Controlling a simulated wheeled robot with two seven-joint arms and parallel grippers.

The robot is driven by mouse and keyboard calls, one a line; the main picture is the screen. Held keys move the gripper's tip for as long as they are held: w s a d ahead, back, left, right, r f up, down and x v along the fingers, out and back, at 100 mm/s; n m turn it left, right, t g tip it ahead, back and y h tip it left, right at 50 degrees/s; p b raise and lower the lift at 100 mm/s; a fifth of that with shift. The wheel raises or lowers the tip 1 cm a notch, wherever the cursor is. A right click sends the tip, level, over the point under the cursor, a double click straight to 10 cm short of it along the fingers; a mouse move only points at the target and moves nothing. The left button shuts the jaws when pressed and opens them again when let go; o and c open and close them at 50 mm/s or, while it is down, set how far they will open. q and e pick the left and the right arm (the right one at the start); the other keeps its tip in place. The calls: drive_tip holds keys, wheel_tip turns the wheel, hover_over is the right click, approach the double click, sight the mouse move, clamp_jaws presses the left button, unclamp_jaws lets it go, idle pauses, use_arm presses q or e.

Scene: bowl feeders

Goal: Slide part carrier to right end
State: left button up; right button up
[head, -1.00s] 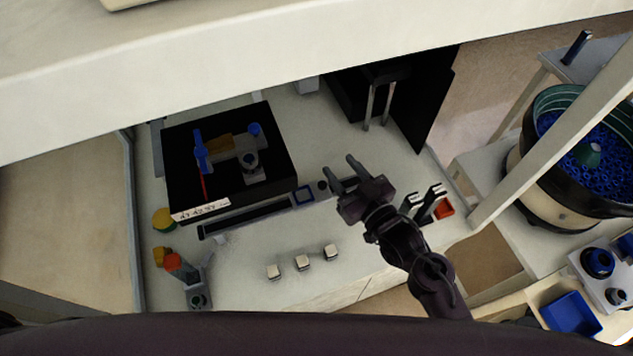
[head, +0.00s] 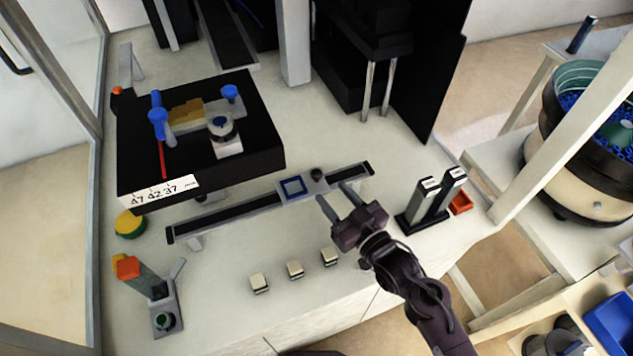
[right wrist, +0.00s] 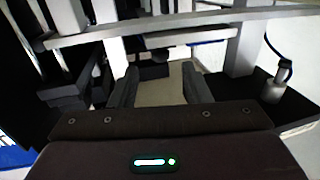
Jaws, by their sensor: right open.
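The part carrier (head: 292,188) is a grey plate with a blue square outline and a dark round knob (head: 316,175) at its right side. It sits on a long dark slide rail (head: 225,211), right of the rail's middle, with a short stretch of rail showing to its right. My right gripper (head: 334,192) is open, its fingertips just in front of and to the right of the knob; contact cannot be told. In the right wrist view its two fingers (right wrist: 162,88) stand apart with nothing clearly between them. My left gripper is not in view.
A black box (head: 245,155) with blue knobs stands behind the rail's left part. Two upright grey-topped pieces (head: 430,200) and a red tray (head: 460,203) stand at the right. Several small white blocks (head: 295,270) line the front. A bowl feeder (head: 580,150) is far right.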

sight(320, 178)
drive_tip(key=x, duration=0.7)
drive_tip(key=shift+w+a+p, duration=0.2)
drive_tip(key=shift+w+p, duration=0.05)
drive_tip(key=shift+p, duration=0.15)
clamp_jaws()
drive_tip(key=shift+d, duration=0.1)
